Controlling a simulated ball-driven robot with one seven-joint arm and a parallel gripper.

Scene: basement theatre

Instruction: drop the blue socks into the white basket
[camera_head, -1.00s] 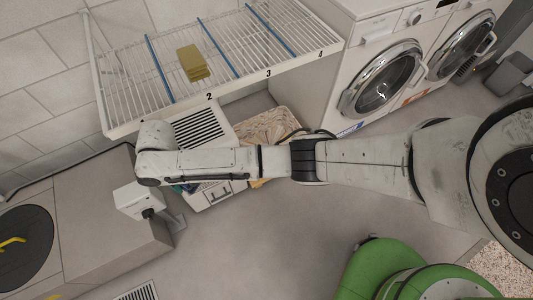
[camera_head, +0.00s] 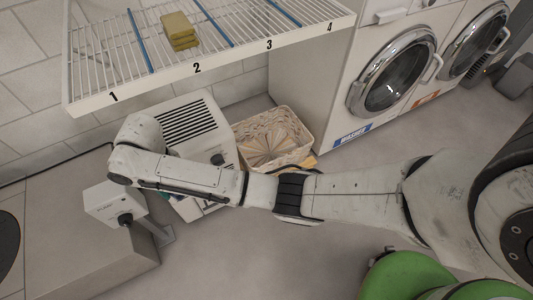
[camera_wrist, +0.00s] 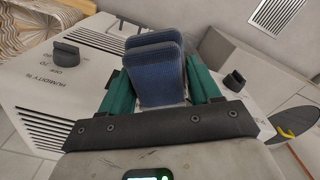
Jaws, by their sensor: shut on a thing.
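The blue socks (camera_wrist: 155,75) are folded together between the green fingers of my gripper (camera_wrist: 160,82) in the wrist view. The gripper is shut on them, above a white dehumidifier-like unit with a humidity dial. In the head view the gripper is mostly hidden behind my forearm, and the socks cannot be made out. The white wicker basket (camera_head: 304,157) stands on the floor in the head view, right of the unit and of my gripper. Part of its woven side also shows at the top left of the wrist view (camera_wrist: 42,22).
The white unit (camera_head: 185,125) stands left of the basket. A wire shelf (camera_head: 105,60) with a folded yellow cloth (camera_head: 178,31) hangs above. Washers (camera_head: 395,75) stand to the right. A grey box (camera_head: 95,245) is at the lower left.

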